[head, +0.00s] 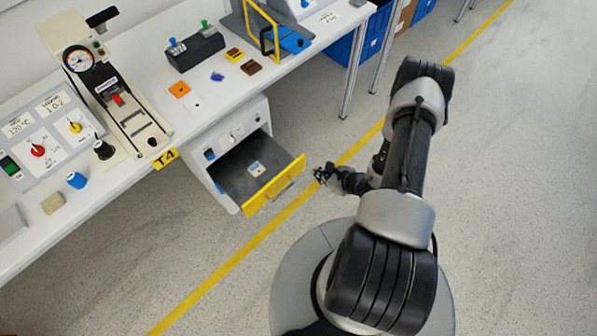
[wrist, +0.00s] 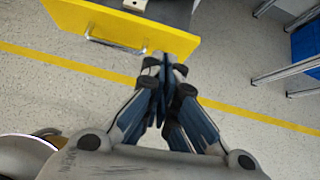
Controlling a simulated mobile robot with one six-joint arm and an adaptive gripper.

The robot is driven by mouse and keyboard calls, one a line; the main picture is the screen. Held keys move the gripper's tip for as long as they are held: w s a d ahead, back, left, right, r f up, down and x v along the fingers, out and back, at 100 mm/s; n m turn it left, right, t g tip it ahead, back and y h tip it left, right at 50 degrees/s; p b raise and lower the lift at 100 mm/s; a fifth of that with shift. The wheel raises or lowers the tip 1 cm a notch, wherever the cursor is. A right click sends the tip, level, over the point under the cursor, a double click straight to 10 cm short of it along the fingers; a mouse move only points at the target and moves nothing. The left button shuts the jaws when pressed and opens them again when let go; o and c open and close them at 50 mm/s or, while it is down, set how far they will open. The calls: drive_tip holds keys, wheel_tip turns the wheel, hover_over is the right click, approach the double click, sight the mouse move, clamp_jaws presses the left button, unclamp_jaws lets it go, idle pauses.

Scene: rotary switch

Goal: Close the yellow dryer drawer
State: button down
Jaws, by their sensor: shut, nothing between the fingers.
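The yellow-fronted dryer drawer (head: 274,184) is pulled well out of the white dryer cabinet (head: 234,122) under the bench. A small pale item (head: 257,168) lies on the drawer's dark floor. My gripper (head: 322,174) is just to the right of the yellow front, on its outer side, with nothing in it. In the wrist view the yellow front (wrist: 165,45) with its metal handle (wrist: 115,44) is at the top, and my shut fingertips (wrist: 166,65) are near its lower right corner. I cannot tell whether they touch it.
The white bench (head: 205,108) above carries a press, a control panel and small parts. Blue crates (head: 350,58) stand beneath its far end, beside metal legs. The floor right of the drawer is open, with a yellow line (head: 215,275) across it.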

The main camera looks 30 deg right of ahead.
wheel_tip(320, 180, down, 3)
drive_tip(key=s+m, duration=0.1)
drive_tip(key=s, duration=0.1)
drive_tip(key=b, duration=0.4)
approach(293, 170)
wheel_tip(293, 170, down, 2)
drive_tip(key=s, duration=0.1)
drive_tip(key=shift+h, duration=0.3)
drive_tip(key=w, duration=0.1)
drive_tip(key=w+a+b, duration=0.1)
drive_tip(key=w, duration=0.2)
drive_tip(key=shift+a+f, duration=0.3)
drive_tip(key=shift+f, duration=0.05)
